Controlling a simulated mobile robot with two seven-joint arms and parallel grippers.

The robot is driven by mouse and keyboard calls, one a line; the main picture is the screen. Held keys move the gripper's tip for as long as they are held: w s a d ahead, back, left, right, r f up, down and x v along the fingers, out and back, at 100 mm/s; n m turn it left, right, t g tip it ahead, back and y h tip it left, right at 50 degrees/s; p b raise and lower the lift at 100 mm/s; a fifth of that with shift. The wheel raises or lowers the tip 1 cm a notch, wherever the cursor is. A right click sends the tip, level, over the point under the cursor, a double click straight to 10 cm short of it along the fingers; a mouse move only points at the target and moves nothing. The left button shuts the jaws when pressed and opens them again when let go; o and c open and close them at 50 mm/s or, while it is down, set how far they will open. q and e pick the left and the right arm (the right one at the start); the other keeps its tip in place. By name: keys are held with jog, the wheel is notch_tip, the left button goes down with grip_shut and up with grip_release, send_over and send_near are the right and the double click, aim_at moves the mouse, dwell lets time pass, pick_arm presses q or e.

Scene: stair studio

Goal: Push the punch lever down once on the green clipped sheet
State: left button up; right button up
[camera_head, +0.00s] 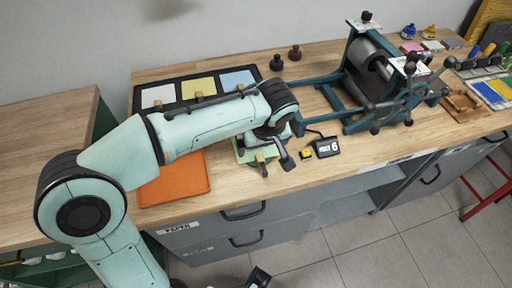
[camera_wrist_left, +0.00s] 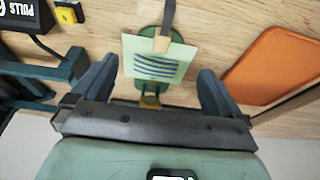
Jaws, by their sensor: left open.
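The pale green sheet (camera_wrist_left: 158,62) with dark wavy lines lies over a green punch (camera_wrist_left: 147,86) on the wooden bench. A wooden clip (camera_wrist_left: 162,44) is on the sheet's edge. A small brass part (camera_wrist_left: 150,102) shows beyond the opposite edge, close to my palm. I cannot clearly tell the lever from the punch body. In the head view the sheet (camera_head: 243,155) is partly hidden by my left wrist. My left gripper (camera_wrist_left: 156,72) is open and empty, its fingers on either side of the sheet and apart from it; it also shows in the head view (camera_head: 276,153).
An orange mat (camera_head: 178,184) lies left of the punch. A black tray (camera_head: 172,77) with white, yellow and blue sheets is behind. A small yellow block (camera_head: 306,153) and a black counter (camera_head: 327,147) are to the right, before the teal roller press (camera_head: 358,105).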

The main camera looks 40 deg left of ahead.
pick_arm(q)
jog(key=s+d+r+p, duration=0.3)
jog(key=d+r, duration=0.1)
jog(key=r, duration=0.1)
jog(key=shift+s+r, duration=0.2)
jog(key=shift+r, duration=0.15)
dwell(0.4)
jog(key=shift+d, duration=0.1)
dwell(0.3)
